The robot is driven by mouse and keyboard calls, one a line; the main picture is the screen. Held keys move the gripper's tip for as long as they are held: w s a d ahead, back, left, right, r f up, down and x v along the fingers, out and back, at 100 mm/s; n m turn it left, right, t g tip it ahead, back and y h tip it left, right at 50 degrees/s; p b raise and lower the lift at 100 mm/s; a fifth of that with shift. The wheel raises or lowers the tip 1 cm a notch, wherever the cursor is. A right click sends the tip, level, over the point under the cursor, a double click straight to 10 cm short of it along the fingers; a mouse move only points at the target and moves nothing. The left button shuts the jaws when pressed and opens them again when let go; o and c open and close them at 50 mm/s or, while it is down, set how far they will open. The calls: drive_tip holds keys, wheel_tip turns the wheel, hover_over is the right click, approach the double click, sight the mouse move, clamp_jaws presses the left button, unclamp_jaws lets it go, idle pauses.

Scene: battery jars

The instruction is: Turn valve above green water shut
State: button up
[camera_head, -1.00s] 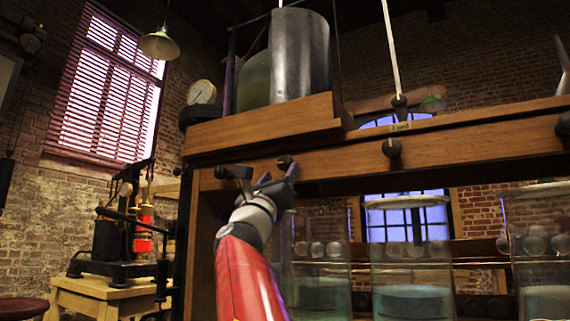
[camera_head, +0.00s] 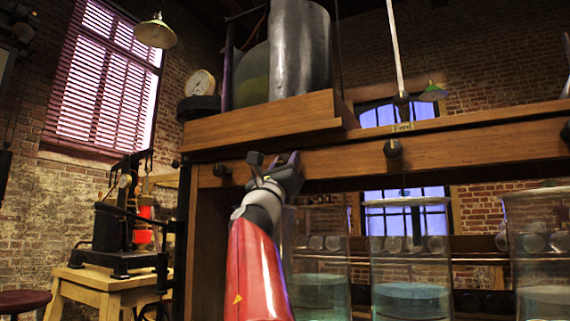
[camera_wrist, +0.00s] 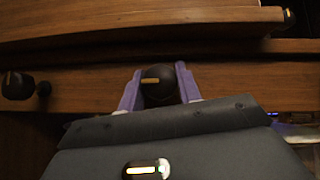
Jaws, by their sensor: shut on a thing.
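My gripper (camera_head: 288,165) is at the front face of the wooden beam in the head view. In the wrist view its purple fingers (camera_wrist: 158,86) sit on both sides of a round black valve knob (camera_wrist: 158,85) and are shut on it. The knob's yellow mark lies roughly horizontal in that view. In the head view my gripper hides this knob. Below and right of my gripper, a glass jar (camera_head: 320,262) holds greenish-teal water (camera_head: 318,290). A jar to its right holds bluer teal water (camera_head: 412,300).
Other black knobs sit on the beam (camera_head: 470,143), one left (camera_head: 221,170) and one right (camera_head: 393,148). In the wrist view the left knob (camera_wrist: 18,86) has a near-vertical mark. A wooden shelf (camera_head: 260,122) with a metal tank (camera_head: 299,50) overhangs above my gripper.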

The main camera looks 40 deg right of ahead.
drive_tip(key=shift+w+m+g+h, duration=0.1)
drive_tip(key=shift+m+g+h, duration=0.3)
drive_tip(key=shift+m+g, duration=0.55)
drive_tip(key=shift+c, duration=0.4)
drive_tip(key=m+g+p, duration=0.1)
drive_tip(key=m+g, duration=0.1)
drive_tip(key=m+g+h, duration=0.1)
drive_tip(key=m+g, duration=0.1)
drive_tip(key=m, duration=0.1)
drive_tip(key=shift+r+h+p, duration=0.15)
drive_tip(key=shift+h+p, duration=0.15)
drive_tip(key=shift+p, duration=0.05)
drive_tip(key=m+g+p, duration=0.2)
drive_tip(key=m+g, duration=0.3)
drive_tip(key=g, duration=0.1)
drive_tip(key=shift+r+m, duration=0.15)
drive_tip(key=shift+m, duration=0.2)
drive_tip(key=m+g+y+p, duration=0.1)
drive_tip(key=m+g, duration=0.1)
drive_tip(key=m+g+y+p, duration=0.1)
drive_tip(key=m+g+p, duration=0.1)
drive_tip(key=m, duration=0.1)
drive_tip(key=shift+m+p, duration=0.3)
drive_tip(key=shift+f+m+g+y+p, duration=0.2)
drive_tip(key=shift+m+g+y+p, duration=0.55)
drive_tip(key=shift+m, duration=0.55)
drive_tip(key=shift+g, duration=0.3)
drive_tip(key=o, duration=1)
drive_tip(key=shift+c, duration=0.2)
